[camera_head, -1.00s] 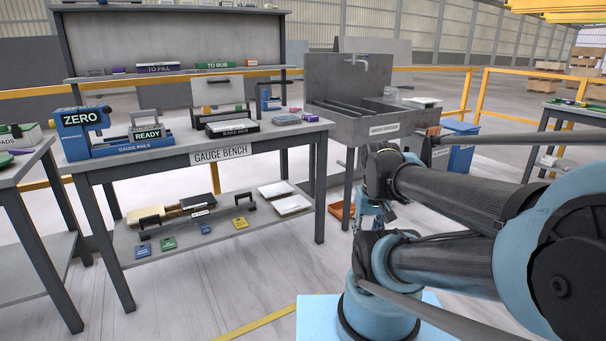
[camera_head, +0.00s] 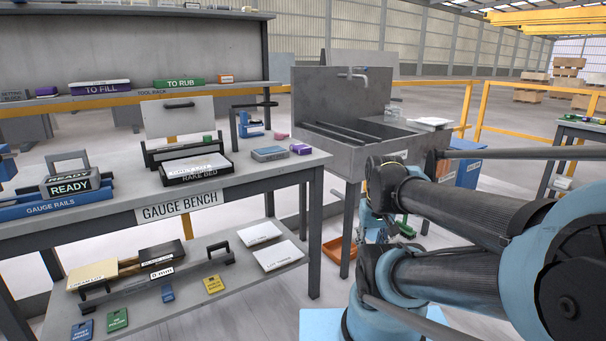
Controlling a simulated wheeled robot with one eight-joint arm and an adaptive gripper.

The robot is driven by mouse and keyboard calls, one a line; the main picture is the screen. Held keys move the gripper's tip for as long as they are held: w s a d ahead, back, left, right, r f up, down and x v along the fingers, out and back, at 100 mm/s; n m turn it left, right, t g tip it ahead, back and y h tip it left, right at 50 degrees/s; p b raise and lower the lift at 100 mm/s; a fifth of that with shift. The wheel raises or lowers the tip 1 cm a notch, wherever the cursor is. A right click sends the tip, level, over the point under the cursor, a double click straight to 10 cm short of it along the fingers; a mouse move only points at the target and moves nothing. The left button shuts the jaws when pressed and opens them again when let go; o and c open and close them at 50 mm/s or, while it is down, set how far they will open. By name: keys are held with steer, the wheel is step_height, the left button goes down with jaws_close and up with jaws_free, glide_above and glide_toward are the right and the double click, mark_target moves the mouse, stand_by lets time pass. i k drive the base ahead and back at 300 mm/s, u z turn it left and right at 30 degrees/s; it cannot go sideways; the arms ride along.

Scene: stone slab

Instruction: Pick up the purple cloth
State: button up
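A small purple item (camera_head: 301,148) lies near the right end of the gauge bench top (camera_head: 255,183), next to a blue-grey box. It may be the purple cloth, but it is too small to tell cloth from a block. Another small purple item (camera_head: 47,91) sits on the upper rack at the left. My arm is folded at the right of the view, apart from the bench. The end of the arm hangs behind and below the wrist joint, in front of the sink. The fingers are mostly hidden, and I cannot see whether they hold anything.
A grey sink (camera_head: 345,145) stands right of the bench. On the bench are the READY holder (camera_head: 70,184), the rake bed (camera_head: 192,168) and a blue-grey box (camera_head: 269,154). An orange tray (camera_head: 338,258) lies on the floor beyond the bench. Floor shows between bench and my base.

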mark_target(299, 149)
steer(key=i, duration=0.9)
steer(key=z, duration=0.05)
